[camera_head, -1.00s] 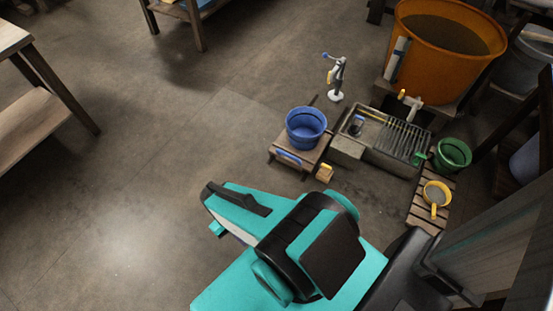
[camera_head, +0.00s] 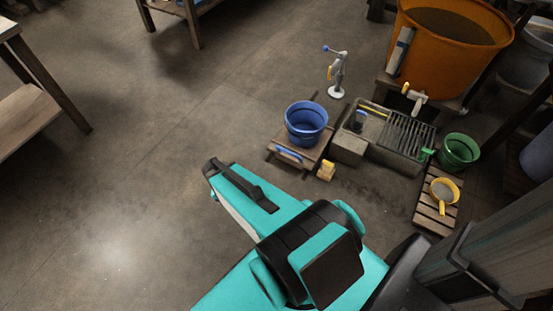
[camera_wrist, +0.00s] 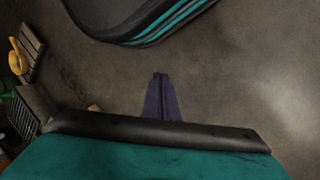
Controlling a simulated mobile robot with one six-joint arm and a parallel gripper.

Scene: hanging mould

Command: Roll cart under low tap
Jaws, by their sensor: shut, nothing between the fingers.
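A low wooden cart (camera_head: 318,152) stands on the floor left of the sink, with a blue bucket (camera_head: 306,124) on it and a blue handle (camera_head: 289,154) at its near edge. The low tap (camera_head: 414,97) is white with a yellow lever, at the base of the big orange tub (camera_head: 455,50), above the sink's back edge. The cart is to the left of this tap, not beneath it. My gripper shows in the wrist view (camera_wrist: 161,78) with its fingers together and empty over bare floor. In the head view my arm hides it.
A stone sink (camera_head: 400,137) with a ribbed drainer lies between cart and green bucket (camera_head: 459,151). A slatted pallet (camera_head: 437,212) holds a yellow pan (camera_head: 444,192). A yellow block (camera_head: 326,171) lies before the cart; a white stand (camera_head: 338,75) is behind. Floor at left is clear.

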